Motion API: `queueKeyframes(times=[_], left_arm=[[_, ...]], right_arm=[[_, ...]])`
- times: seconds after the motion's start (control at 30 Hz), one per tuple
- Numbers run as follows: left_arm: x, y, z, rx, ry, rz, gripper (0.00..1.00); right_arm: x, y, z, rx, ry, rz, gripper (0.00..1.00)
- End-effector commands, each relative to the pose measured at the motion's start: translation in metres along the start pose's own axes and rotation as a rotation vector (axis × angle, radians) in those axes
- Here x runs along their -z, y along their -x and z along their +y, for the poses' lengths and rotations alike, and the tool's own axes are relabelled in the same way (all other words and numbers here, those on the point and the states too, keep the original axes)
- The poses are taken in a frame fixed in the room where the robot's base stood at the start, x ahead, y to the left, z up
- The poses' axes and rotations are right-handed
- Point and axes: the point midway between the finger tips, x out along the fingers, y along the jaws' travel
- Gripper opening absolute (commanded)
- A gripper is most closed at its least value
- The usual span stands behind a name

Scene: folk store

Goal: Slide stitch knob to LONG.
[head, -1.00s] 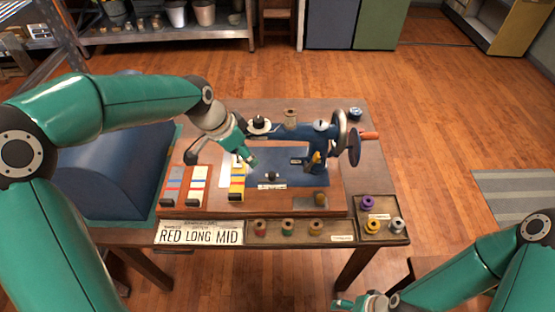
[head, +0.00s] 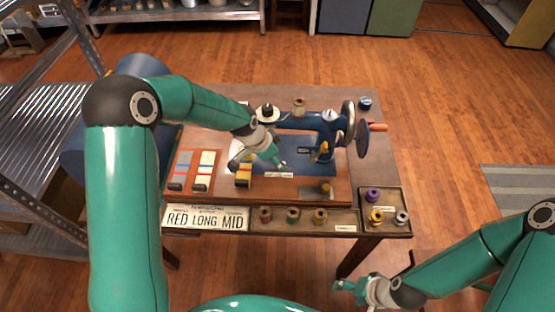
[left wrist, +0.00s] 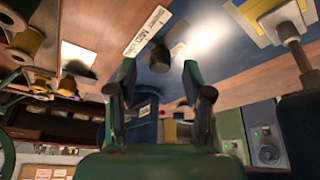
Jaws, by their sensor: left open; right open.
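The blue sewing machine (head: 325,128) stands on a wooden board on the table. A small label (head: 278,175) lies at the front edge of its blue bed; it also shows in the left wrist view (left wrist: 147,32). A dark stitch knob (left wrist: 178,50) shows beside the label in the left wrist view, just beyond and between the fingertips. In the head view my left gripper (head: 282,165) hides the knob. My left gripper is open and empty over the bed. My right gripper (head: 346,286) is open and empty, low in front of the table.
Coloured slider strips (head: 205,163) stand left of the bed. Thread spools (head: 293,215) sit in a front tray, with more spools in the tray (head: 393,198) at right. The handwheel (head: 362,138) stands at right.

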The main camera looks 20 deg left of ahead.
Motion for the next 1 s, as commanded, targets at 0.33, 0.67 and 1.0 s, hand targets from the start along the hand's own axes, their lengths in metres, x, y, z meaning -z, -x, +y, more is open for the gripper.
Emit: queueKeyframes(times=[0.33, 0.67, 1.0], left_arm=[[0.001, -0.024, 0.000, 0.001, 0.000, 0.001, 0.51], [0.001, -0.023, 0.000, 0.001, -0.001, 0.001, 0.29], [0.001, -0.023, 0.000, 0.001, -0.001, 0.001, 0.00]], right_arm=[[0.000, 0.003, -0.001, 0.000, 0.000, 0.000, 0.70], [0.000, 0.003, -0.001, 0.000, 0.000, 0.000, 0.70], [0.000, 0.003, -0.001, 0.000, 0.000, 0.000, 0.70]])
